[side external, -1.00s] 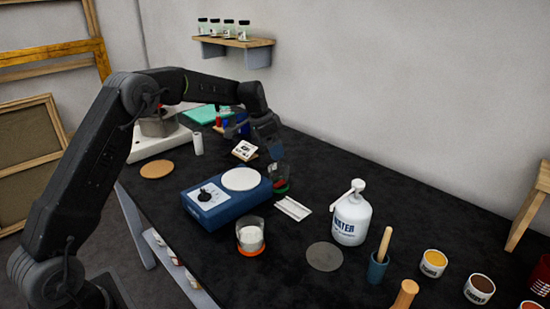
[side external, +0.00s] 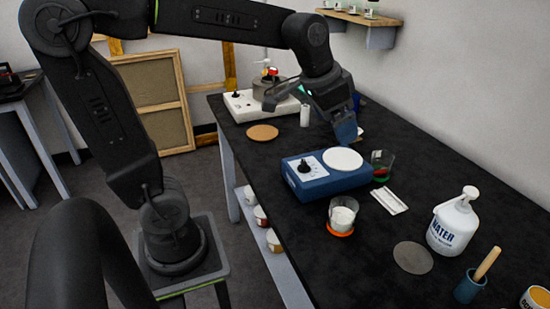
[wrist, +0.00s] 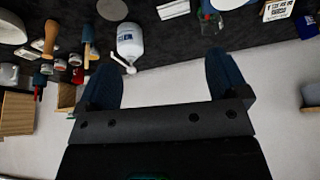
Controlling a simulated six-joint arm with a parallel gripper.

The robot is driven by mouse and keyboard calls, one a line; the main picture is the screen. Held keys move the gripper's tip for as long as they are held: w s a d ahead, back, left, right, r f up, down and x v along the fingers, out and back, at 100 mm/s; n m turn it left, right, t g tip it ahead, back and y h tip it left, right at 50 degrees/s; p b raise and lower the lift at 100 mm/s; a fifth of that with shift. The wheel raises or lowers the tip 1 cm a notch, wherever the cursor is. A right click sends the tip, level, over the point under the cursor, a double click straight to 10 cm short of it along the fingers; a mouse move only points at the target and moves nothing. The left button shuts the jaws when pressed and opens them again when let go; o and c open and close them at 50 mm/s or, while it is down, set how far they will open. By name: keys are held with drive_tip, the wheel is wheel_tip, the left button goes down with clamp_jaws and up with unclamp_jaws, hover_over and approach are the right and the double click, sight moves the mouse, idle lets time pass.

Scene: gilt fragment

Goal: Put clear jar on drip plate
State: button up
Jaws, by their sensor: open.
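A clear glass jar (side external: 343,213) with white contents stands upright on an orange base near the table's front edge. A second clear glass (side external: 382,165), with red and green at its bottom, stands right of the blue hotplate; it shows at the top of the wrist view (wrist: 210,22). I cannot tell for sure which disc is the drip plate; a flat grey disc (side external: 413,257) lies bare on the table, right of the first jar. My gripper (side external: 346,138) is open and empty, raised behind the hotplate's white top. Its two blue fingers are spread in the wrist view (wrist: 163,62).
The blue hotplate (side external: 312,184) with a white round top stands mid-table. A white tray (side external: 389,201), a water bottle (side external: 455,222) and a blue cup (side external: 470,287) with a wooden handle stand to the right. A cork disc (side external: 262,132) lies at left. The wall bounds the far side.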

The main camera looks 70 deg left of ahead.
drive_tip(key=shift+o, duration=0.5)
drive_tip(key=s+d+f+n+t, duration=0.1)
drive_tip(key=s+f, duration=0.3)
drive_tip(key=s, duration=0.9)
drive_tip(key=shift+d+f+n, duration=0.15)
drive_tip(key=shift+d+n, duration=0.15)
drive_tip(key=shift+d, duration=0.4)
drive_tip(key=shift+s, duration=0.1)
drive_tip(key=n+g+y, duration=0.2)
drive_tip(key=n, duration=0.3)
hover_over(381, 166)
drive_tip(key=a, duration=0.2)
drive_tip(key=f, duration=1.5)
drive_tip(key=shift+d, duration=0.25)
drive_tip(key=shift+m+t, duration=0.3)
drive_tip(key=shift+x, duration=3)
